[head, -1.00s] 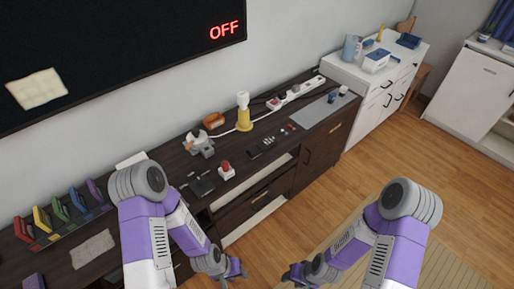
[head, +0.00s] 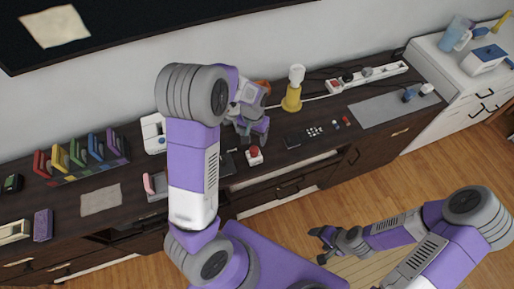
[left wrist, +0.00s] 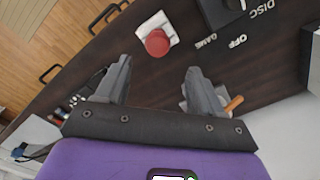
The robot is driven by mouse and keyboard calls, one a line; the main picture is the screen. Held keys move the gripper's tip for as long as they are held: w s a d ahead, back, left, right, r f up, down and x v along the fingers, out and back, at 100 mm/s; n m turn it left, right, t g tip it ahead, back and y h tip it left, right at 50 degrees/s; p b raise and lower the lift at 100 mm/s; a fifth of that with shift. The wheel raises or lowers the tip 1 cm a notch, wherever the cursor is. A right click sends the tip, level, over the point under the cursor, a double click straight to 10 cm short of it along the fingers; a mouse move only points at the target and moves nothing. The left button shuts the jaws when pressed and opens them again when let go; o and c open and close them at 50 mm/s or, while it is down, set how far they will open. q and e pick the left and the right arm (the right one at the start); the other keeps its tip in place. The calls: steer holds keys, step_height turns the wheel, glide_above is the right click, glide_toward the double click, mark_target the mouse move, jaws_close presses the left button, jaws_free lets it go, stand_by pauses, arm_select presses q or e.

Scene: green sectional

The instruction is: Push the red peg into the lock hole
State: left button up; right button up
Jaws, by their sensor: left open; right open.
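A red round-topped piece (head: 254,152) sits on a small white block on the dark cabinet top. It also shows in the left wrist view (left wrist: 157,42), just beyond my open fingers. It may be the red peg, but I cannot tell. No lock hole can be made out. My left gripper (head: 252,136) is open and empty, above the cabinet just behind the red piece; its two fingers stand apart in the left wrist view (left wrist: 158,68). My right gripper (head: 318,242) is open and empty, away from the cabinet over the floor.
A rack of coloured slots (head: 82,160) and a beige cloth (head: 101,199) are at left. A wall screen hangs behind.

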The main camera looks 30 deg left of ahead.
mark_target(254, 148)
arm_select(q)
steer(key=f, duration=0.2)
steer(key=f+b, duration=0.1)
steer(key=f, duration=0.3)
steer(key=shift+s+d+f, duration=0.25)
steer(key=shift+s, duration=0.1)
steer(key=shift+c, duration=0.3)
steer(key=shift+r, duration=0.1)
steer(key=c, duration=1.1)
